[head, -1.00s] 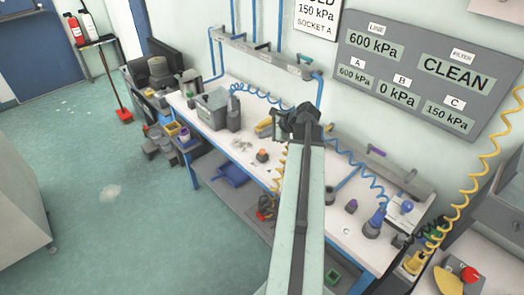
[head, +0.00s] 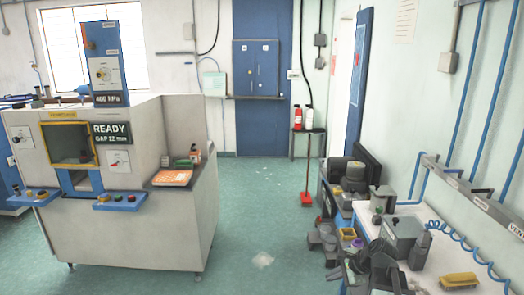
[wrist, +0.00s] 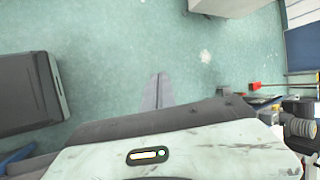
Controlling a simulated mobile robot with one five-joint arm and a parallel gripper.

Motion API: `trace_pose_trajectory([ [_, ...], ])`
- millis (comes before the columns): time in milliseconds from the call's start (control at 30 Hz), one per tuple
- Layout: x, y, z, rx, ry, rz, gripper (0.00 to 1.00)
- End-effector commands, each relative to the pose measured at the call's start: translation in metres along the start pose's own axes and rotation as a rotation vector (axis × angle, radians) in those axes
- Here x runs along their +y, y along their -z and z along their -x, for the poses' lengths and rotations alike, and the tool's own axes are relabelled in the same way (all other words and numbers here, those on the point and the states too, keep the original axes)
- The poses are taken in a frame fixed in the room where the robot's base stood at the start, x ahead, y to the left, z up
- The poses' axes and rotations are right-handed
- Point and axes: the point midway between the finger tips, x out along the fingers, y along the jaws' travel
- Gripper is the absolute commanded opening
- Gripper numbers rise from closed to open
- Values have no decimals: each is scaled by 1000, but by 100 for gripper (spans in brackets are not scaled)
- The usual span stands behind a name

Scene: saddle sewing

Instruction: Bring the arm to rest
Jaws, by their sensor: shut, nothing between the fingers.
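My gripper (wrist: 158,90) shows in the wrist view as two grey fingers lying together, with nothing between them. It is over the green floor (wrist: 110,40), apart from any object. A dark shape at the bottom right of the head view, in front of the workbench, looks like the end of my arm; its fingers cannot be made out there. The rest of the arm is outside the head view.
The workbench (head: 410,208) with tools, bins and a grey box (head: 403,236) runs along the right wall. A white machine (head: 135,235) marked READY stands at left. A red broom (head: 306,198) stands near the back. The floor between is clear.

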Motion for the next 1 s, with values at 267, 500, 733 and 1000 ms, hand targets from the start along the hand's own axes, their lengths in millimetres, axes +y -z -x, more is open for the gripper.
trace_pose_trajectory([
  [267,59,-134,-61,-6,-324,684,0],
  [500,108,-116,-41,-9,-615,1223,0],
  [733,115,-109,-34,-74,-684,1415,0],
  [1000,115,-109,-34,-75,-682,1418,0],
])
